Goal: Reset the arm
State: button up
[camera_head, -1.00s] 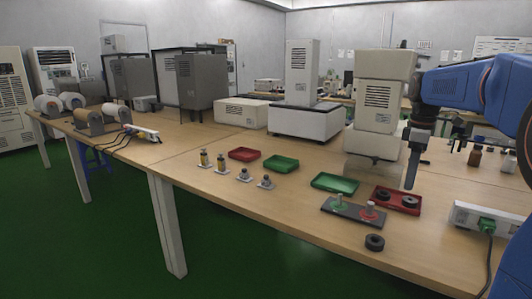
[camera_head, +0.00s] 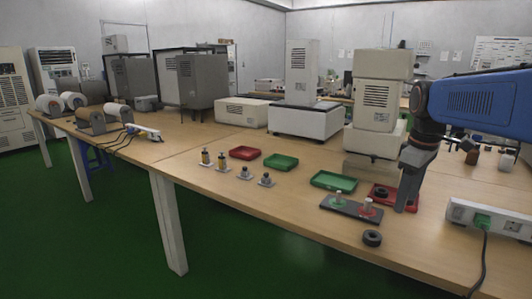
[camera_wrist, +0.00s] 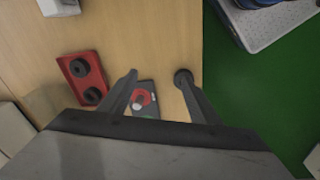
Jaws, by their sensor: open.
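My gripper (camera_head: 406,208) points down over the right part of the table. In the wrist view its two fingers (camera_wrist: 158,76) are spread apart with nothing held between them. A dark plate (camera_head: 350,208) with a green-based peg and a red-based peg lies beside the gripper in the head view. In the wrist view the plate (camera_wrist: 146,86) shows between the fingers, partly hidden. A black ring (camera_head: 372,239) lies loose on the table near the front edge. The ring also shows by the right fingertip in the wrist view (camera_wrist: 182,72); contact cannot be told.
A red tray (camera_wrist: 84,62) holds two black rings. Green trays (camera_head: 334,180) (camera_head: 281,162) and another red tray (camera_head: 244,152) lie farther left, near several small parts on pads. A white power strip (camera_head: 490,219) with a green plug and cable stands at right. White machines (camera_head: 375,117) stand behind.

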jog(key=s+a+f+m+t, duration=0.1)
jog(key=s+a+f+m, duration=0.3)
jog(key=s+f, duration=0.3)
jog(key=s+a+f+m+t, duration=0.2)
jog(key=s+f, duration=0.5)
jog(key=s, duration=0.7)
jog(key=shift+s+a+m, duration=0.35)
jog(key=shift+a+m, duration=0.55)
jog(key=shift+a, duration=0.15)
